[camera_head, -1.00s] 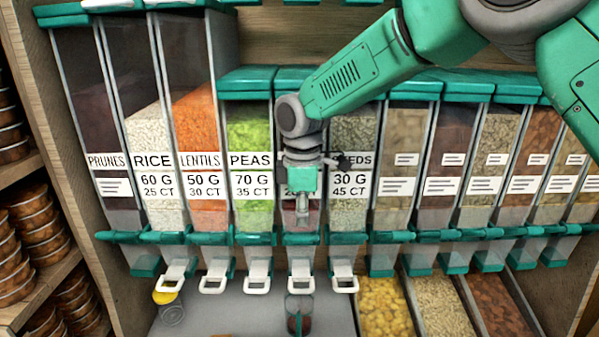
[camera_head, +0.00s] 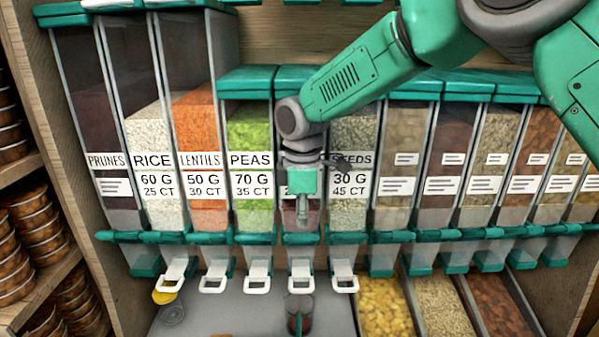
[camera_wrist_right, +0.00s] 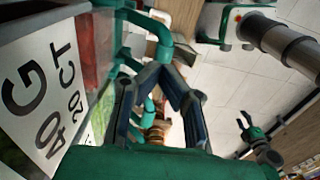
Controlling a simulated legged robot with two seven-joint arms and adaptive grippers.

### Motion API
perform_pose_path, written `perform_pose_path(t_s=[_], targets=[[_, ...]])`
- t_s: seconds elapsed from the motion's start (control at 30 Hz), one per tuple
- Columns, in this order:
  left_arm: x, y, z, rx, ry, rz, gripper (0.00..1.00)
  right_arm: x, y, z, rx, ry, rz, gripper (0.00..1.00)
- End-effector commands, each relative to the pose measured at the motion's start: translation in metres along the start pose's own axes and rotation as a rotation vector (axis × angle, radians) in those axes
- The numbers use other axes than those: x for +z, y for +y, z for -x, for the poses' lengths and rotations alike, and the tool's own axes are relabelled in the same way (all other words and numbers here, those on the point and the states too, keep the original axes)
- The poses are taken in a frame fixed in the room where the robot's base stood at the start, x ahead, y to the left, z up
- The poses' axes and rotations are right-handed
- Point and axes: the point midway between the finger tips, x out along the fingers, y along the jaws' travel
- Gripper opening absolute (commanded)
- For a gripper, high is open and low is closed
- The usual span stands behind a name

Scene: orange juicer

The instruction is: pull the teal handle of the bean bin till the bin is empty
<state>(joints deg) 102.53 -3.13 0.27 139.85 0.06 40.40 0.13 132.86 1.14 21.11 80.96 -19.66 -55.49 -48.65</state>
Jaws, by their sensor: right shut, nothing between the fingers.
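The bean bin (camera_head: 313,217) is the clear bin between peas and seeds. My right arm hides most of its front and label; some dark red content shows low in it. Its label reads 40 G, 20 CT in the right wrist view (camera_wrist_right: 42,92). The teal handle (camera_head: 290,239) crosses the bin's lower front. My right gripper (camera_head: 303,222) is shut and empty, pointing down just above the handle; contact cannot be told. In the right wrist view its fingers (camera_wrist_right: 160,72) meet. What looks like my left gripper (camera_wrist_right: 257,135) is open, far off at the lower right.
A clear cup (camera_head: 299,314) with dark red content stands below the bean bin's white loop (camera_head: 301,282). Similar bins line both sides. A small jar with a yellow lid (camera_head: 165,298) stands left. Open trays (camera_head: 385,305) lie lower right; the grey counter (camera_head: 235,315) is mostly clear.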

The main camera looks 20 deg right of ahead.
Motion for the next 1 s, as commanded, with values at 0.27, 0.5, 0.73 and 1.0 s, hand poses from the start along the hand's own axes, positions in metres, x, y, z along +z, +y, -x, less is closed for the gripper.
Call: perform_pose_path(t_s=[0.27, 0.5, 0.73, 1.0], targets=[[0.0, 0.0, -0.004, 0.0, 0.0, 0.0, 0.4, 0.0, 0.0, -0.015, -0.001, -0.002, 0.0, 0.0], [0.0, 0.0, -0.005, 0.0, 0.0, 0.0, 0.4, 0.0, 0.0, -0.021, 0.0, -0.001, 0.0, 0.0], [0.0, 0.0, -0.005, 0.0, 0.0, 0.0, 0.4, 0.0, 0.0, -0.022, -0.001, -0.001, 0.0, 0.0], [0.001, 0.0, -0.008, 0.0, 0.0, 0.0, 0.4, 0.0, -0.002, -0.031, -0.002, -0.002, 0.0, 0.0]])
